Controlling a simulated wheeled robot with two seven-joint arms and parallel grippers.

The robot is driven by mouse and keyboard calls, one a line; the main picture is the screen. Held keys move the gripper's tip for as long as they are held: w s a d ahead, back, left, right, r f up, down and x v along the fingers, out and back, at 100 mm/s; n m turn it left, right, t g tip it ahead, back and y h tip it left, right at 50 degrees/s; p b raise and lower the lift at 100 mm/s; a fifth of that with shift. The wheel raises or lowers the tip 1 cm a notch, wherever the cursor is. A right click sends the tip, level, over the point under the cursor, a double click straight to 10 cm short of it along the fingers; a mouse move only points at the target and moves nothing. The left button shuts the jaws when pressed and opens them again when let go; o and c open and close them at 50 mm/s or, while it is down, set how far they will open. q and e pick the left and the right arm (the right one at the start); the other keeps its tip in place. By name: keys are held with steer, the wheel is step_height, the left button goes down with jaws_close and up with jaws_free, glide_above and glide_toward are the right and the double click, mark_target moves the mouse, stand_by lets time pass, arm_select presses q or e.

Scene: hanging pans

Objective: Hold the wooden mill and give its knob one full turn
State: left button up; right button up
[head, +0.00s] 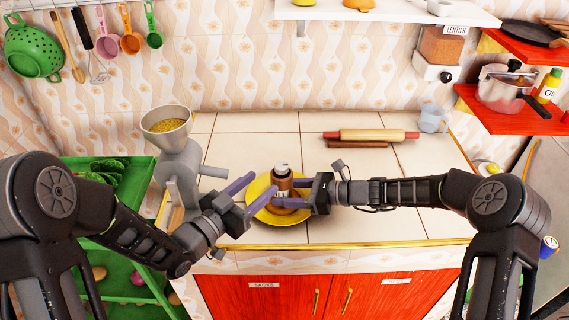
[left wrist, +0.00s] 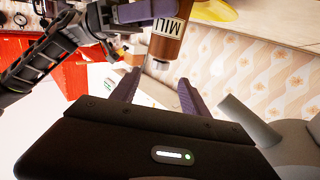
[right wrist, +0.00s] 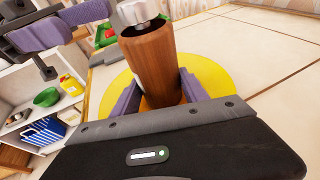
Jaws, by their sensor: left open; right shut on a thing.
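The brown wooden mill (head: 283,187) is upright over a yellow plate (head: 254,194); I cannot tell if it touches the plate. Its pale metallic knob (head: 281,169) is on top, and also shows in the right wrist view (right wrist: 138,13). My right gripper (head: 296,192) is shut around the mill's body (right wrist: 151,66) from the right. My left gripper (head: 262,183) is open at the left of the mill, its fingers pointing towards it. In the left wrist view the knob (left wrist: 160,66) lies ahead of the open fingers (left wrist: 157,82), and part of the label on the mill shows.
A grey grinder with a grain-filled hopper (head: 166,123) stands close to my left gripper. A rolling pin (head: 370,135) and a pale blue cup (head: 433,118) are at the back right. The tiled counter (head: 255,140) is clear behind the plate.

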mark_target(286, 163)
arm_select(q)
steer(key=shift+w+d, duration=0.1)
steer(key=x, duration=1.1)
steer(key=shift+w+d, duration=0.2)
steer(key=shift+w, duration=0.1)
steer(key=shift+c, duration=0.3)
jaws_close()
